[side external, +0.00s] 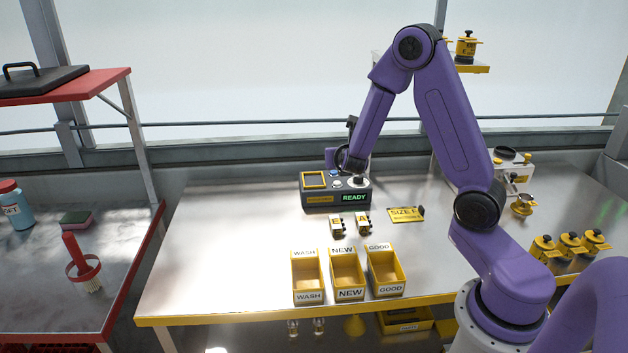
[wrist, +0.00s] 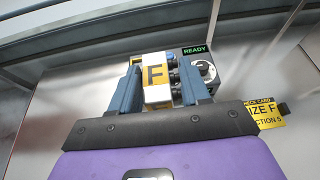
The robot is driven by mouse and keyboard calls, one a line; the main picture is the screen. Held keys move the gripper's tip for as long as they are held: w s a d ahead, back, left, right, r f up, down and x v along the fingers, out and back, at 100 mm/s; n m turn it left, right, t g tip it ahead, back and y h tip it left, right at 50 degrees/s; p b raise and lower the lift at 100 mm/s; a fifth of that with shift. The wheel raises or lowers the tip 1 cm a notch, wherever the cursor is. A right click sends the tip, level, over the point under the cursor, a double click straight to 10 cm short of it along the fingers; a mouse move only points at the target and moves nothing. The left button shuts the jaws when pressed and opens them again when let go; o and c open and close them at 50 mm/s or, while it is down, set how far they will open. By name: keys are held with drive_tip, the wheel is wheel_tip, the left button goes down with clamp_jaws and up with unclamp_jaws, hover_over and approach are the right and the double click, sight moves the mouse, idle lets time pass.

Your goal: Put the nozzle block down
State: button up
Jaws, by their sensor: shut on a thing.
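The nozzle block (wrist: 157,92), white with a yellow label marked F, is between the fingers of my gripper (wrist: 160,78) in the wrist view. The gripper is shut on it. Behind it in the wrist view is the grey machine (wrist: 203,72) with a dial and a green READY display. In the side view my arm's end is by the back of this machine (side external: 318,200), and the fingers and held block are hard to make out there. I cannot tell whether the block touches anything beneath it.
Two small blocks, E (side external: 336,226) and A (side external: 363,224), stand in front of the machine. Yellow bins marked WASH (side external: 307,297), NEW (side external: 350,293) and GOOD (side external: 390,289) line the front. A SIZE F card (side external: 403,214) is to the right. Bare table lies left.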

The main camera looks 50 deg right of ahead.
drive_tip(key=w+d+f, duration=0.3)
drive_tip(key=w, duration=0.4)
hover_over(316, 183)
drive_tip(key=f, duration=0.3)
drive_tip(key=s+f, duration=0.1)
drive_tip(key=f, duration=0.1)
drive_tip(key=shift+a+f, duration=0.25)
drive_tip(key=shift+a, duration=0.05)
drive_tip(key=shift+w+d+f, duration=0.15)
drive_tip(key=shift+w+f, duration=0.35)
drive_tip(key=shift+f, duration=1.6)
drive_tip(key=shift+f, duration=0.25)
drive_tip(key=o, duration=1.2)
drive_tip(key=shift+s+f, duration=0.1)
drive_tip(key=shift+f, duration=0.1)
drive_tip(key=shift+o, duration=0.2)
drive_tip(key=shift+d+r, duration=0.1)
